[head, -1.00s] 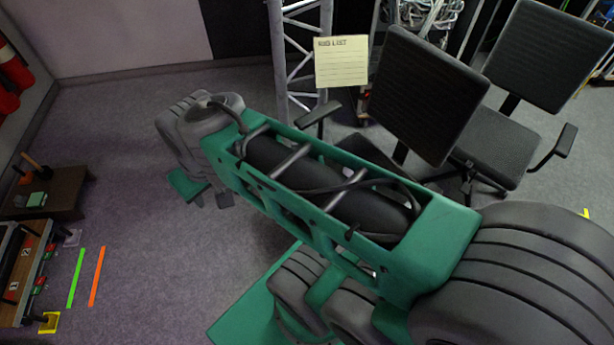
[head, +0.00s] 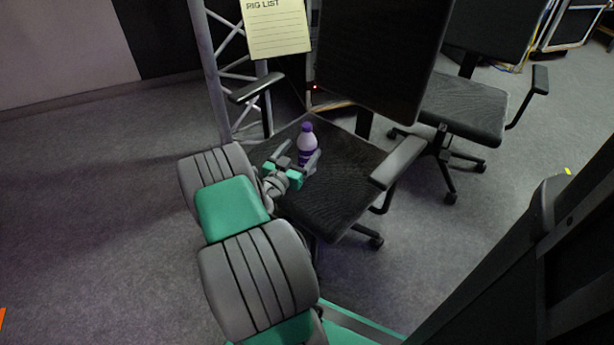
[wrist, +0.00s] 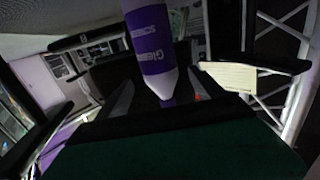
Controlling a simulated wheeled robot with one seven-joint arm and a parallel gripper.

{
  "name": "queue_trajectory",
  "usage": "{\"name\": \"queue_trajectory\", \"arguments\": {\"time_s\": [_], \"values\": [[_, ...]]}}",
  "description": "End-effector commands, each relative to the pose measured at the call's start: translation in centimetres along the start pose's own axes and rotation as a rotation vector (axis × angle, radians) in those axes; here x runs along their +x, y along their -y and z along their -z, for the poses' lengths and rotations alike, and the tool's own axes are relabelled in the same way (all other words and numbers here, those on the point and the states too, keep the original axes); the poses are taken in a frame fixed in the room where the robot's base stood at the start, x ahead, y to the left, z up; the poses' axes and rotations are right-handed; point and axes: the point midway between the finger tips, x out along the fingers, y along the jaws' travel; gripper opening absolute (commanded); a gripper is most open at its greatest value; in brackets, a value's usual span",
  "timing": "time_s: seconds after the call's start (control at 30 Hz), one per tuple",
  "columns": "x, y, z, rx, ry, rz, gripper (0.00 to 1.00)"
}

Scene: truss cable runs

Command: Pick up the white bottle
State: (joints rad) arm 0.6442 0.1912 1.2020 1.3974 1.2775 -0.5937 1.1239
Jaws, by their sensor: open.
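The white bottle (head: 306,148), with a purple cap and a purple label band, stands upright on the black seat of an office chair (head: 335,195). My gripper (head: 299,156) is at the bottle, low over the seat, with its grey fingers apart, one on each side of the bottle's body. In the wrist view the bottle (wrist: 152,45) appears large at the top centre, between the two fingers (wrist: 158,100). I cannot tell whether either finger touches it. The bottle's lower part is partly hidden by the gripper in the head view.
The chair's armrests (head: 398,162) and its tall backrest (head: 375,50) stand close around the seat. A grey truss (head: 215,75) with a yellow list sheet (head: 276,27) is behind it. A second chair (head: 465,105) is at the right. Open carpet lies at the left.

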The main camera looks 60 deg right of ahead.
Motion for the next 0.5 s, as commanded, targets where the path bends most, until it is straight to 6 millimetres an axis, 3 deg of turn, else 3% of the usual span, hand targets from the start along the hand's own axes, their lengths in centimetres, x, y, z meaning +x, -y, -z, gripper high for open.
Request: {"name": "queue_trajectory", "arguments": {"time_s": [0.03,0.27,0.5], "values": [[0.2,-0.4,-1.2,-0.003,-0.019,0.004,0.79],[2.8,-0.7,-0.9,-0.004,-0.035,0.008,0.79],[6.8,-0.1,-1.1,-0.002,-0.035,0.007,0.79]]}}
